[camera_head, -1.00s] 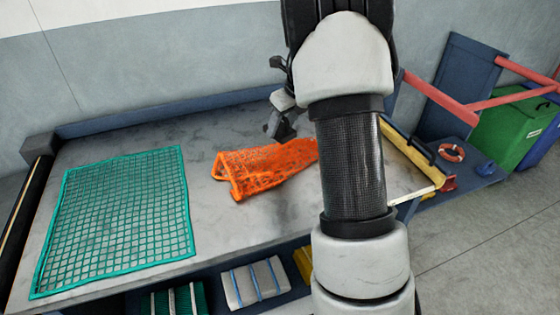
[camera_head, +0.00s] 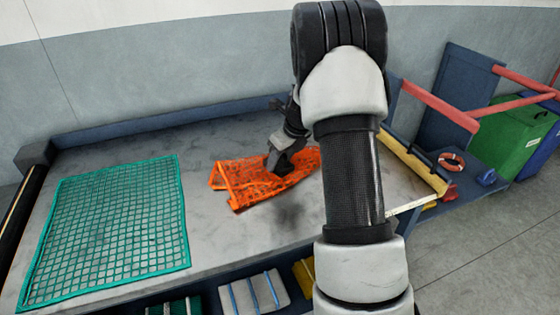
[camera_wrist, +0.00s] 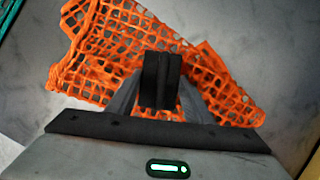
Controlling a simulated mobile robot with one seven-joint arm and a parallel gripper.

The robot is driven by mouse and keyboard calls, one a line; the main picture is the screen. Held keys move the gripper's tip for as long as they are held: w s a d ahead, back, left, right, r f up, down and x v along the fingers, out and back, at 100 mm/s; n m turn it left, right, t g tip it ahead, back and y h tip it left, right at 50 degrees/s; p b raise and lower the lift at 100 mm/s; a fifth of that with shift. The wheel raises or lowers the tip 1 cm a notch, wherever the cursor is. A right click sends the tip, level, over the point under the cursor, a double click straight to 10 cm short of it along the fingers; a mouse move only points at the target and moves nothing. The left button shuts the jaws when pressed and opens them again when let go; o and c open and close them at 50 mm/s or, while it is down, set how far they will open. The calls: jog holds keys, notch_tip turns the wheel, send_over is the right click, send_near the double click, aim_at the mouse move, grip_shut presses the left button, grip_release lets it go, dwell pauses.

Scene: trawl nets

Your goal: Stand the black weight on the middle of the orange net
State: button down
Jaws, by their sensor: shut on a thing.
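The orange net (camera_head: 238,188) lies bunched and folded on the grey table, its left end raised in a fold. It fills much of the wrist view (camera_wrist: 100,45). My gripper (camera_head: 280,160) is over the net's middle to right part in the head view. In the wrist view its grey fingers are shut on the black weight (camera_wrist: 161,72), which appears over the middle of the net. Whether the weight touches the net or hangs just above it, I cannot tell. In the head view the weight is hard to separate from the dark fingers.
A green net (camera_head: 110,225) lies flat on the left of the table (camera_head: 215,225). A yellow bar (camera_head: 412,165) runs along the right edge. Red rails (camera_head: 440,105) and a green bin (camera_head: 515,135) stand beyond. Bare table lies between the nets.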

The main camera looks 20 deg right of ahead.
jog(key=shift+w+f, duration=0.1)
jog(key=shift+f, duration=0.3)
jog(key=c, duration=1.2)
grip_release()
jog(key=shift+f, duration=0.15)
jog(key=o, duration=0.3)
